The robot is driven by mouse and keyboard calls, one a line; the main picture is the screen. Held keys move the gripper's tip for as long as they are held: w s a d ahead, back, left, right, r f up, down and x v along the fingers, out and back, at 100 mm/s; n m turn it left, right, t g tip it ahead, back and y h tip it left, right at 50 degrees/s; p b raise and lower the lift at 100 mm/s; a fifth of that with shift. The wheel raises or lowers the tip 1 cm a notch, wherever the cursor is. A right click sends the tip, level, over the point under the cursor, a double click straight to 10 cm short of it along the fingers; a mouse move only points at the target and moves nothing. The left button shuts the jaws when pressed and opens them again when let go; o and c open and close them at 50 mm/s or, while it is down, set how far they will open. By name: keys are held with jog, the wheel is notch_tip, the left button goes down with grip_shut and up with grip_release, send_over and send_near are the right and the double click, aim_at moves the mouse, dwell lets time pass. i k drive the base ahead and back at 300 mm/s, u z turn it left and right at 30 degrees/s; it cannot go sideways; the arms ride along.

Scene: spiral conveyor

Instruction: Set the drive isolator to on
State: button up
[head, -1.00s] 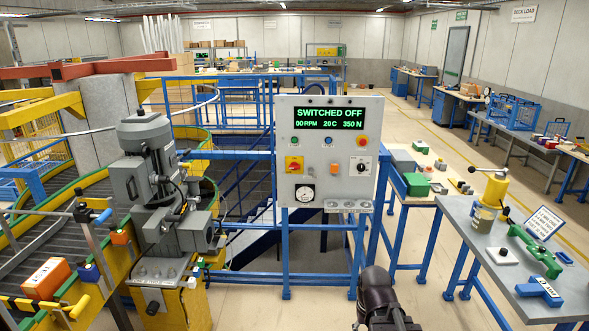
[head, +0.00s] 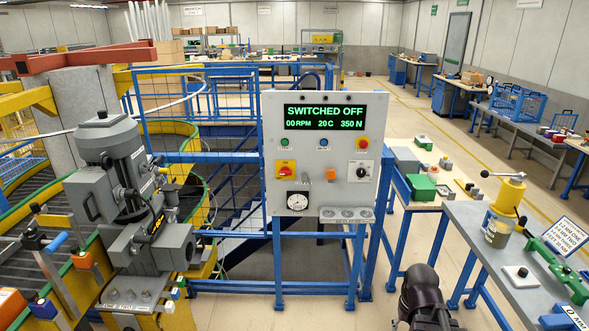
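The control panel (head: 270,130) is a light grey box on blue legs in the middle of the head view. Its display (head: 325,117) reads SWITCHED OFF, 00 RPM, 20 C, 350 N. A red handle on a yellow plate, which looks like the drive isolator (head: 285,170), sits at the panel's left, below the green button. The exact handle angle is too small to read. The dark end of my arm, with my gripper (head: 422,272), shows at the bottom right of centre, low and apart from the panel. Its fingers cannot be made out.
The panel also carries a black selector (head: 362,172), an orange switch (head: 331,174), a red button (head: 362,143) and a gauge (head: 298,201). A grey machine (head: 120,190) stands left. A bench (head: 500,262) with tools stands right. Floor is free before the panel.

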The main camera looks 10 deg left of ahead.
aim_at(285, 171)
jog(key=i, duration=1.2)
jog(key=u, duration=0.4)
